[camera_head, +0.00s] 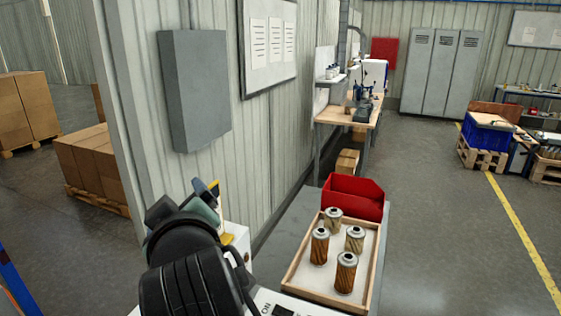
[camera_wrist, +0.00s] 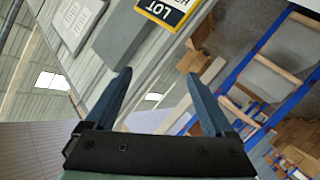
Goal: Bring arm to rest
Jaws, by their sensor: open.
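My gripper (camera_wrist: 158,100) is open in the wrist view, with two blue fingers spread apart and nothing between them. In the head view my dark arm rises at the lower left, and the fingers are mostly hidden behind it. A wooden tray (camera_head: 287,284) stands to the right of my arm on a grey bench. Several filter cartridges (camera_head: 346,274) stand upright in it, brown and tan with metal caps. My gripper is apart from the tray and the cartridges.
A red bin (camera_head: 353,197) sits behind the tray. A corrugated wall with a grey wall box (camera_head: 195,88) runs close beyond my arm. A workbench (camera_head: 348,110) stands further back. Open floor (camera_head: 450,240) lies to the right. Blue racking (camera_wrist: 262,45) shows in the wrist view.

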